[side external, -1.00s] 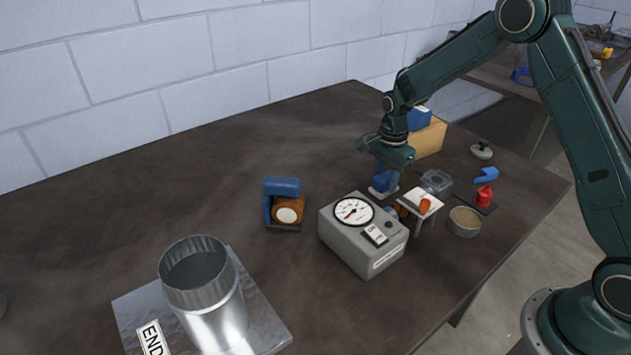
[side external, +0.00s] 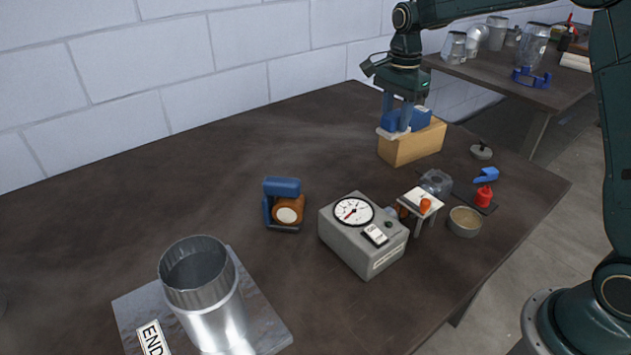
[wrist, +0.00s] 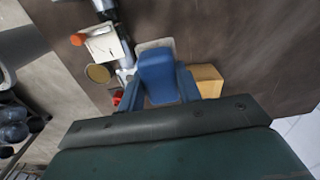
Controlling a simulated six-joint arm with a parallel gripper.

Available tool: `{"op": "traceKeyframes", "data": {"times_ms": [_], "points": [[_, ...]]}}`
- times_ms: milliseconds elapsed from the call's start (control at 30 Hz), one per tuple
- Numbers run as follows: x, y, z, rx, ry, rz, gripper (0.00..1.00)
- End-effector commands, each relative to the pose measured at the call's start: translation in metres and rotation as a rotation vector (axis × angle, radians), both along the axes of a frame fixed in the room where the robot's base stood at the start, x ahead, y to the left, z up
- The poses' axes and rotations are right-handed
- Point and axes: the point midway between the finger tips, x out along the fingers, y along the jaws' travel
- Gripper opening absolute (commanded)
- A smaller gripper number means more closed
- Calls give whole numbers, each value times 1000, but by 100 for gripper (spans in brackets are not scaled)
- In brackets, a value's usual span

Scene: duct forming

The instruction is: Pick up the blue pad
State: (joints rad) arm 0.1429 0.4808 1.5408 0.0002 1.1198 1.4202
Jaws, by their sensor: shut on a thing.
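My gripper (side external: 398,124) is shut on the blue pad, which has a pale grey plate under it. In the side view its pale plate (side external: 399,133) shows at the fingertips, and the blue fingers hide most of the rest. In the wrist view the blue pad (wrist: 158,76) sits between my two blue fingers (wrist: 160,92), with the pale plate showing beyond it. The pad is above the table, in front of a wooden block (side external: 412,147) in the picture. I cannot tell whether it touches the block.
A blue item (side external: 422,117) rests on the wooden block. A grey gauge box (side external: 350,245), small white stand (side external: 420,200), clear box (side external: 436,182), round tin (side external: 464,221) and blue-and-brown device (side external: 283,205) stand nearby. A metal duct (side external: 215,310) is front left. The table's left back is clear.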

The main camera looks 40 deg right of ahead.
Motion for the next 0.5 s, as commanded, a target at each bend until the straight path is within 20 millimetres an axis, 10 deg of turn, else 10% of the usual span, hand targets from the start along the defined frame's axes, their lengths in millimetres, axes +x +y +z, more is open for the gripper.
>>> {"op": "traceKeyframes", "data": {"times_ms": [500], "points": [[0, 0, 25, 0, 0, 0, 11]]}}
